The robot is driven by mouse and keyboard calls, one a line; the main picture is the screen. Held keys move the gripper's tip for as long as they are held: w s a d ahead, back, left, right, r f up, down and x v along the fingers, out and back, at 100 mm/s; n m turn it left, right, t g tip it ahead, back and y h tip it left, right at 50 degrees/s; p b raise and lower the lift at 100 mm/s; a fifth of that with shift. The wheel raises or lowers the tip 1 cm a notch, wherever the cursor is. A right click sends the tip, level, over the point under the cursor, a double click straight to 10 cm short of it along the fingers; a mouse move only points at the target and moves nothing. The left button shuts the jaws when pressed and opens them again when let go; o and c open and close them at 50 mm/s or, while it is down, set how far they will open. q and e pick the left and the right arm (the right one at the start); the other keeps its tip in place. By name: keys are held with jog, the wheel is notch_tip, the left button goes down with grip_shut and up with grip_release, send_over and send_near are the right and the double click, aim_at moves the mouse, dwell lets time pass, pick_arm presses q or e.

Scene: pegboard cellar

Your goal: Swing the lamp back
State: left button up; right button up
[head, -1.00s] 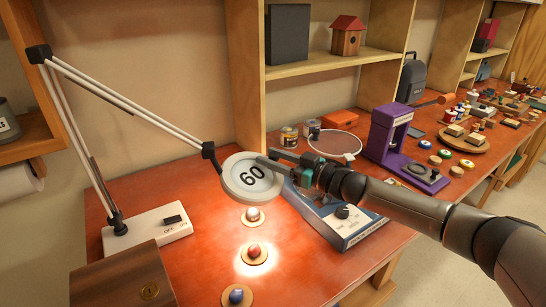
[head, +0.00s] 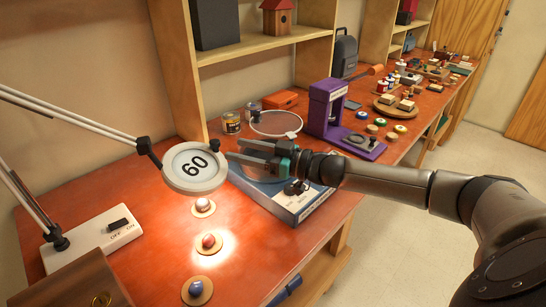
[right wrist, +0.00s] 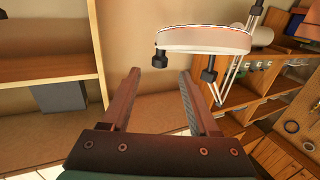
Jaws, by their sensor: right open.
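The lamp has a round white head (head: 195,166) marked 60, on a jointed white arm with black joints. It hangs over the orange workbench, and its light falls around a red ball on a disc (head: 209,242). Its white base (head: 92,243) with an OFF/ON switch stands at the left. My right gripper (head: 236,152) is open just right of the lamp head, with a small gap to it. In the right wrist view the lamp head (right wrist: 205,40) is beyond the fingertips, not between the open fingers (right wrist: 160,88). My left gripper is not in view.
A blue-grey box with a knob (head: 290,205) lies under my right gripper. Two other balls on discs lie near the red one. A purple stand (head: 322,110), cans (head: 231,122) and a round mesh screen (head: 276,123) stand behind. A brown box (head: 75,285) is at front left.

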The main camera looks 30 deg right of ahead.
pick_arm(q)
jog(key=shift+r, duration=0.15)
pick_arm(e)
jog(key=v, duration=0.7)
jog(key=shift+s, duration=0.25)
jog(key=shift+d, duration=0.1)
jog(key=shift+c, duration=0.3)
